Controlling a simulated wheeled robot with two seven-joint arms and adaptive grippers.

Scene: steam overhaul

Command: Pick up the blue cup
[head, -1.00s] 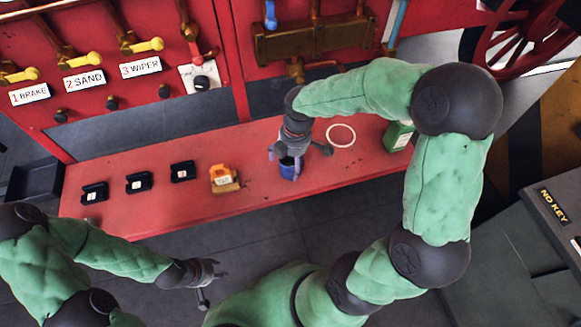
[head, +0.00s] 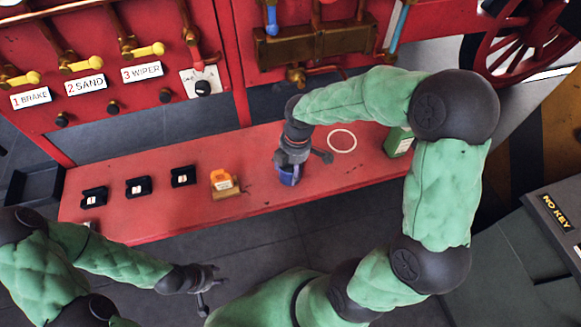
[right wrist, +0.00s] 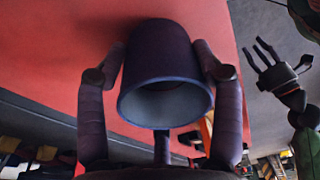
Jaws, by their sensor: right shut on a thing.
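The blue cup (head: 289,176) is at the front part of the red bench (head: 130,219), below my right gripper (head: 291,163). In the right wrist view the cup (right wrist: 160,60) is between the two fingers of my right gripper (right wrist: 162,62), its open rim facing the camera. The fingers press against its sides. I cannot tell whether its base touches the bench. My left gripper (head: 212,282) is in front of the bench, empty, its fingers apart; it also shows in the right wrist view (right wrist: 280,68).
Several black holders (head: 138,186) and an orange-and-tan object (head: 224,183) stand left of the cup. A white ring (head: 342,141) and a green box (head: 398,142) are to its right. A red panel with yellow-handled levers (head: 143,49) rises behind.

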